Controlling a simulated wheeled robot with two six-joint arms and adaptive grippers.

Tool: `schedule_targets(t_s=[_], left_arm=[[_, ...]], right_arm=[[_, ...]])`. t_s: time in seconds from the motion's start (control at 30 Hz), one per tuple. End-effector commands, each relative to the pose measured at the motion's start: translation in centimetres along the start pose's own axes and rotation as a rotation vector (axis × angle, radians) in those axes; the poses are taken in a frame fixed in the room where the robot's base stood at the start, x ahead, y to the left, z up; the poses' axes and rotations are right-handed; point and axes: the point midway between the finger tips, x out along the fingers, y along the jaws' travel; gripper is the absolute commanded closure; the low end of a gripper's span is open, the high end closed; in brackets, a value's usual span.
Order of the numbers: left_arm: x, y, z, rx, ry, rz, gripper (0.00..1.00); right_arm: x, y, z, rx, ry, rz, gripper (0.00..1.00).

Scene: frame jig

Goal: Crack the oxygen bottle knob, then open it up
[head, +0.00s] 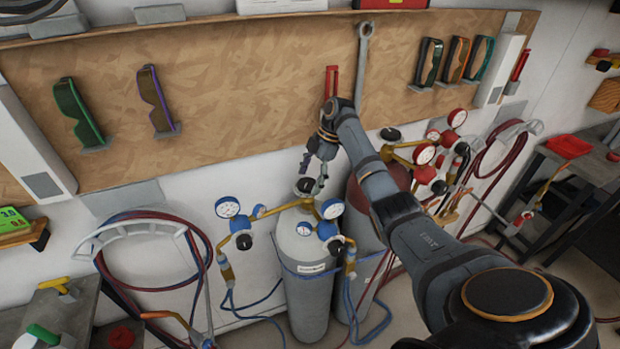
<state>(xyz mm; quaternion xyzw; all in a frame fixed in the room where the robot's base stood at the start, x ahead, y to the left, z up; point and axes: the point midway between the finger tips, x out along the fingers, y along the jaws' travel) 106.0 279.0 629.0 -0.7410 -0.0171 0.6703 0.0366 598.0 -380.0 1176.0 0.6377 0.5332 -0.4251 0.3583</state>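The oxygen bottle (310,297) is a grey cylinder standing upright by the wall, with blue-rimmed gauges and blue hoses. Its dark knob (304,187) sits on top of the brass valve, partly hidden by my gripper. My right gripper (314,180) reaches in from the right and points down just above the knob. Its fingers look apart with nothing held between them. I cannot tell whether a fingertip touches the knob. My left gripper is not in view.
A red-topped bottle (373,201) with red gauges (424,154) stands close on the right, partly behind my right arm. A coiled hose on a white rack (140,228) hangs at left.

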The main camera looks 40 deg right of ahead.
Motion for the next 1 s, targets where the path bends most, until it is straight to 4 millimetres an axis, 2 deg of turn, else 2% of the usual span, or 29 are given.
schedule_targets(t_s=[0.27,0.37,0.5,0.6,0.8,1.0], left_arm=[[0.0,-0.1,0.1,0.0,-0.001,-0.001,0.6],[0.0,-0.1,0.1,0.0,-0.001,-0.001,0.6],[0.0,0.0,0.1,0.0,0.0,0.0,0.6],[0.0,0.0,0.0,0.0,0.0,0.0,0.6],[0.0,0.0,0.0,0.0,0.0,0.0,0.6],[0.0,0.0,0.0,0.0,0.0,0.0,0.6]], right_arm=[[-0.4,0.0,0.0,0.0,0.001,-0.001,0.2],[-2.0,0.1,0.1,0.001,0.0,0.002,0.2],[-5.6,0.1,0.4,0.003,0.0,0.003,0.2],[-6.5,-0.1,3.5,0.008,0.001,-0.001,0.2],[-8.5,0.0,8.3,0.006,0.004,0.001,0.2],[-9.3,0.1,10.3,0.004,0.004,0.002,0.2]])
